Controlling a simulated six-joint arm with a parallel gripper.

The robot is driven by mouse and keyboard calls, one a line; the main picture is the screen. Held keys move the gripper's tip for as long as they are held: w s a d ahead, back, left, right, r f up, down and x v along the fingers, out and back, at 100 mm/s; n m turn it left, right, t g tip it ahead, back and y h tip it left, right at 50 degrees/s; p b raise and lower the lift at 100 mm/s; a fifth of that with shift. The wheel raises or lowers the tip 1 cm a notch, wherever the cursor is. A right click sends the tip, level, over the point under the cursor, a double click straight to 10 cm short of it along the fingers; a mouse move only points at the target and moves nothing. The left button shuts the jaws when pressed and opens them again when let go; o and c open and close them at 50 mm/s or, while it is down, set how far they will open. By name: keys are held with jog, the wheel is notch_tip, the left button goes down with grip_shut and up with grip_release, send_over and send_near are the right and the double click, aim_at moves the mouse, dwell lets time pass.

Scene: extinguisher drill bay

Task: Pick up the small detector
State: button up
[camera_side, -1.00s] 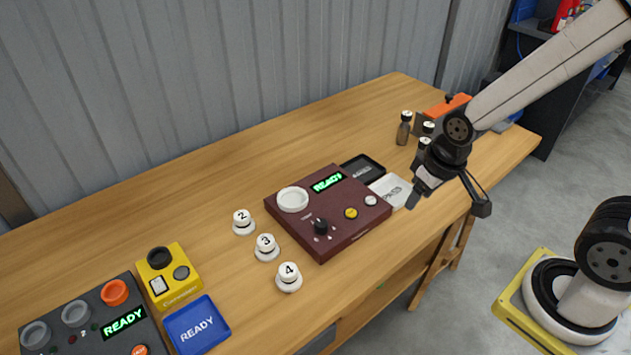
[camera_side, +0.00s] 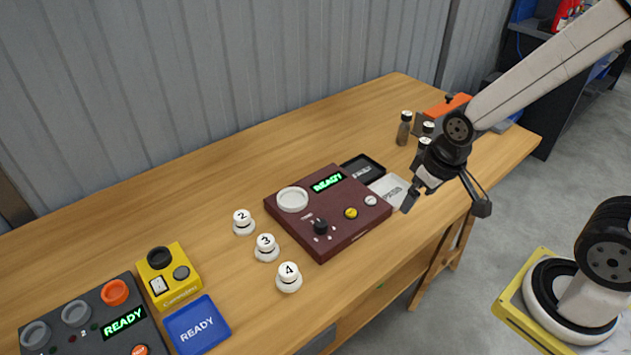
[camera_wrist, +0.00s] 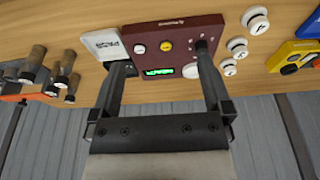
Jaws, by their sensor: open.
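I cannot tell surely which is the small one. My gripper (camera_side: 446,203) is open and empty, to the right of the maroon panel and well apart from the detectors. Its spread fingers also show in the wrist view (camera_wrist: 163,60), with the panel beyond them.
The maroon panel (camera_side: 341,238) with a white round socket (camera_side: 292,199) lies between my gripper and the detectors. A black tray (camera_side: 368,165) and a white tray (camera_side: 393,184) adjoin it. Capped bottles (camera_side: 404,130) stand behind my gripper. A yellow box (camera_side: 168,292) and blue tray (camera_side: 197,343) are at left.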

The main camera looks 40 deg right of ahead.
jog(key=w+a+n, duration=0.3)
jog(key=w+n, duration=0.1)
jog(key=w, duration=0.3)
jog(key=n+g, duration=0.3)
jog(key=n, duration=1.2)
send_over(265, 240)
jog(key=f, duration=1.1)
jog(key=shift+d, duration=0.25)
jog(key=shift+w+a+f+n, duration=0.1)
jog(key=shift+a+f+n, duration=0.2)
jog(key=shift+a+f, duration=0.1)
jog(key=shift+d+f, duration=0.15)
jog(key=shift+f, duration=3.7)
jog(key=c, duration=1.1)
jog(key=shift+r, duration=0.15)
